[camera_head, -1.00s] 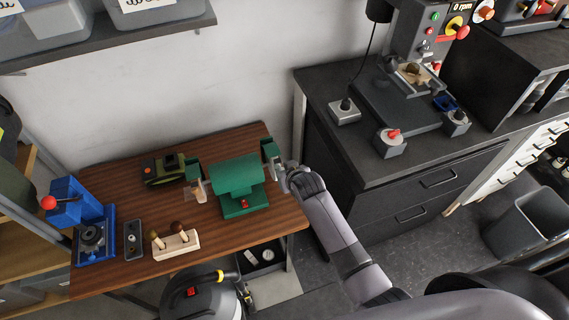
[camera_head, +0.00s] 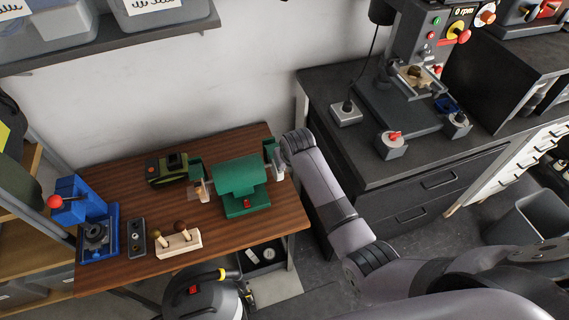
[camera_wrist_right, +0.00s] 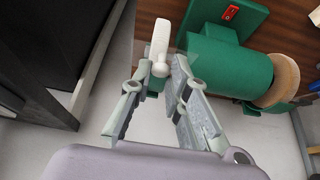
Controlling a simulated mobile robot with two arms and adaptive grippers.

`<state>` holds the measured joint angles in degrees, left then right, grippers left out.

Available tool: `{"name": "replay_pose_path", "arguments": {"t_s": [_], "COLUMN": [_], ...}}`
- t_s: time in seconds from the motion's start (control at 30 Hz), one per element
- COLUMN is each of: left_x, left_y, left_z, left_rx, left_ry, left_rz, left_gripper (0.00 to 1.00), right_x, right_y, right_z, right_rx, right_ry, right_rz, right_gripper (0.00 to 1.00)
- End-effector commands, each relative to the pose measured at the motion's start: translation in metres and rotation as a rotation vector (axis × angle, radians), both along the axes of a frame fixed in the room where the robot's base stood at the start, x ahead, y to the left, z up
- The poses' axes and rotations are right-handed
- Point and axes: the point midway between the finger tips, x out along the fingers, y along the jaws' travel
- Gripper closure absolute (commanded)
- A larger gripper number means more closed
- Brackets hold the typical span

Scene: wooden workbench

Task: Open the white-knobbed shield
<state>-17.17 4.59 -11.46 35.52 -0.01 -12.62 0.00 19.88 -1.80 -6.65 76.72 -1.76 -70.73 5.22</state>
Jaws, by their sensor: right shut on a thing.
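A green bench grinder (camera_head: 239,179) with a red switch stands on the wooden bench; its body also shows in the right wrist view (camera_wrist_right: 228,66). The white knob (camera_wrist_right: 160,42) shows as a pale upright handle beside the grinder. My right gripper (camera_wrist_right: 160,72) is shut on its lower end. In the head view my right wrist hides most of that gripper, by the grinder's right end (camera_head: 270,150). The white-knobbed shield's pane is too faint to tell its angle. The other shield (camera_head: 204,190), with a brownish knob, is at the grinder's left end. My left gripper is not in view.
On the bench are a green-black device (camera_head: 167,169), a blue press with a red ball (camera_head: 98,236), a grey block (camera_head: 136,238) and a wooden stand (camera_head: 178,243) with knobbed pegs. The dark drill-press cabinet (camera_head: 375,170) stands close right of my right arm.

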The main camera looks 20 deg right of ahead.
Motion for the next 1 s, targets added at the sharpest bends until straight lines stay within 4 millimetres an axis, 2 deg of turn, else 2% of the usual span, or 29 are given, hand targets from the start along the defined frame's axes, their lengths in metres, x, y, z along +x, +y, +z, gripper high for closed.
{"name": "replay_pose_path", "arguments": {"t_s": [0.17,0.2,0.47,0.83,1.0], "left_x": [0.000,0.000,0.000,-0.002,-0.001], "left_y": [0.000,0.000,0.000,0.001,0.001], "left_z": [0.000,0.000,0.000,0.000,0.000], "left_rx": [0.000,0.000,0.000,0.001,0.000], "left_ry": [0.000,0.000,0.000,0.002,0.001], "left_rz": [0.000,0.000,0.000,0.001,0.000], "left_gripper": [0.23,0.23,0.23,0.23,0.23], "right_x": [0.000,0.000,0.000,-0.001,-0.010], "right_y": [0.001,0.001,0.000,0.000,0.000], "right_z": [0.000,0.000,0.000,0.003,0.023], "right_rx": [0.001,0.001,0.001,0.000,0.001], "right_ry": [-0.001,-0.001,-0.001,-0.002,-0.005], "right_rz": [0.000,0.000,0.000,0.000,0.000], "right_gripper": [1.00,0.82,0.65,0.65,0.65]}}
